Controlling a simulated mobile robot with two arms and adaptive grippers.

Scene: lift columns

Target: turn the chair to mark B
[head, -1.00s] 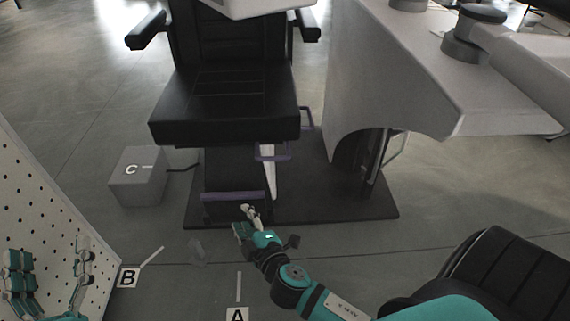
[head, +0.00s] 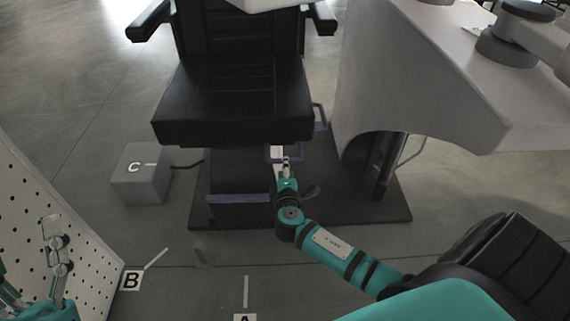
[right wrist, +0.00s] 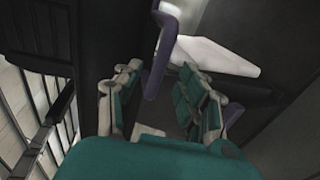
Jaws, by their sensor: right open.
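The black chair (head: 235,100) faces me, its seat square to the front. My right gripper (head: 286,166) is at the lever below the seat's front edge. In the right wrist view my right gripper (right wrist: 160,100) is open, with a purple bar (right wrist: 160,55) just ahead between its fingers. Mark B (head: 131,280) is on the floor at lower left. My left gripper (head: 52,232) is at the left edge, its jaws unclear.
Mark A (head: 245,317) is on the floor at the bottom edge. Mark C is on a grey box (head: 140,187) left of the chair. A pegboard (head: 95,255) stands at left. A large pale machine body (head: 420,100) fills the right side.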

